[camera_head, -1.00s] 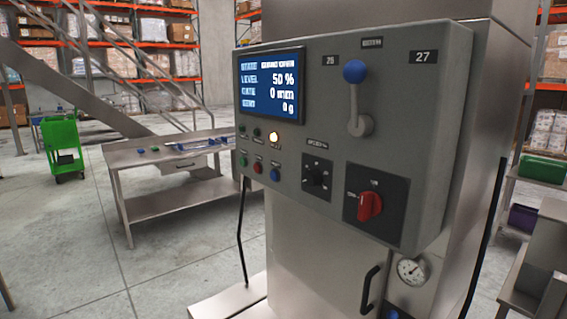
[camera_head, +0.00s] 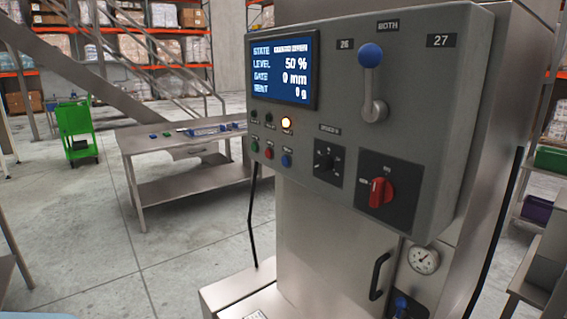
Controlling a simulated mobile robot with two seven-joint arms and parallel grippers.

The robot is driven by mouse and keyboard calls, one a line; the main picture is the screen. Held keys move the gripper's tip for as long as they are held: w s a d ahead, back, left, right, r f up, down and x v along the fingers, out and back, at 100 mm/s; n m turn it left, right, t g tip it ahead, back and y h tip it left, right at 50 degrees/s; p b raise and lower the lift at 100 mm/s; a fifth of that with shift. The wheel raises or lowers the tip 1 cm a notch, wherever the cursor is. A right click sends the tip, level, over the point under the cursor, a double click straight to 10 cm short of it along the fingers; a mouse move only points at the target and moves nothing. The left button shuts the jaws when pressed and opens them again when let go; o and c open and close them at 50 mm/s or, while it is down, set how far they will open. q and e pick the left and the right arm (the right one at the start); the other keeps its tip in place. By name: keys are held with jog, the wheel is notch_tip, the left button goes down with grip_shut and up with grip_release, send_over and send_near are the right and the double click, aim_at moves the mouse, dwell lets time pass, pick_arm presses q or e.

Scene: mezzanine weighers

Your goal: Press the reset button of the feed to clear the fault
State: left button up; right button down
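The grey control panel (camera_head: 410,100) of the feed fills the upper middle and right. Its screen (camera_head: 283,74) reads a level of 50 %, a gate of 0 mm and a last line of 0 g; the state text is too blurred to read. Below it an amber lamp (camera_head: 287,123) is lit beside two dark green lamps. Under the lamps sit a green button (camera_head: 254,146), a red button (camera_head: 269,152) and a blue button (camera_head: 287,160). Their labels are too small to read, so I cannot tell which is reset. Neither gripper is in view.
A blue-knobbed lever (camera_head: 372,80), a black dial (camera_head: 328,163) and a red rotary switch (camera_head: 381,192) share the panel. A steel table (camera_head: 165,143) stands left behind it, with a green cart (camera_head: 77,132) farther back.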

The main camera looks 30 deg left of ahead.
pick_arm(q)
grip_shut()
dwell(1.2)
